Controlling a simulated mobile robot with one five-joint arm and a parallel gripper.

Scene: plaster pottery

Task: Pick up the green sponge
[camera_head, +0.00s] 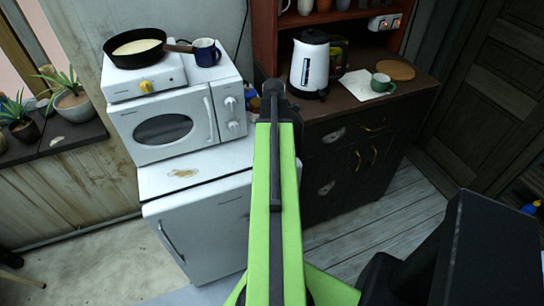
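I cannot make out a green sponge in this view. My green arm reaches up the middle of the picture. Its dark far end (281,103) lies between the microwave and the kettle, in front of the dark cabinet. I cannot make out gripper fingers there, nor whether anything is held. The arm hides part of the white fridge's right side and the cabinet's left end.
A white microwave (163,128) stands on a small white fridge (205,222), with a hot plate, a pan (124,52) and a blue mug (206,53) above. The dark cabinet bears a kettle (311,65), a green cup (381,83) and a round board (396,69).

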